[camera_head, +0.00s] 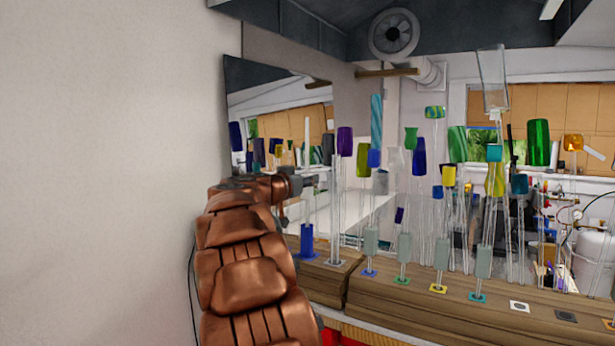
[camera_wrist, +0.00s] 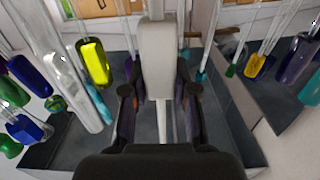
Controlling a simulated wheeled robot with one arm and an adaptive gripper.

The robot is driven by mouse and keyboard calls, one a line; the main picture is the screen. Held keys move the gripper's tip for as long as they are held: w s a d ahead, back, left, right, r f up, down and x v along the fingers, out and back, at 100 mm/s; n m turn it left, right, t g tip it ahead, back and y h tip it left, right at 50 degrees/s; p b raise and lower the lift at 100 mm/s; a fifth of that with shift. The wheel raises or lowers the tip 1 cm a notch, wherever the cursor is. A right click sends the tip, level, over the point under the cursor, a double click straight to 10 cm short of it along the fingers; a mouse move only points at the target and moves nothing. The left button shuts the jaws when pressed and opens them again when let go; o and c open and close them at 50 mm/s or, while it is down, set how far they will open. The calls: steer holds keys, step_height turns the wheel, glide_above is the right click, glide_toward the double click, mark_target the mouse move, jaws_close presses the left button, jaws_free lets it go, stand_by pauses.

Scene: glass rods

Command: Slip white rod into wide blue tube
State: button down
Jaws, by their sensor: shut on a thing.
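My gripper (camera_wrist: 158,92) is shut on the pale grey block (camera_wrist: 158,62) of the white rod. A thin white length of the rod (camera_wrist: 162,122) runs down between the dark fingers in the wrist view. In the head view my gripper (camera_head: 294,185) is at the end of the copper arm, left of the glass rods. A blue tube (camera_head: 307,241) stands upright on the wooden bench, below and slightly right of my gripper. I cannot pick out this tube in the wrist view.
Several glass rods topped with coloured pieces, such as a purple one (camera_head: 345,141) and a green one (camera_head: 538,142), stand right of my gripper. Rods with grey blocks (camera_head: 370,241) stand on coloured square plates along the wooden bench (camera_head: 420,308). A plain wall is left.

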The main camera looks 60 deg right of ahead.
mark_target(304, 198)
steer(key=shift+f+b, duration=1.05)
steer(key=shift+f, duration=1.5)
steer(key=c, duration=0.8)
jaws_free()
steer(key=shift+a, duration=0.1)
steer(key=a, duration=1.1)
steer(key=shift+s+a, duration=0.3)
steer(key=shift+a, duration=0.1)
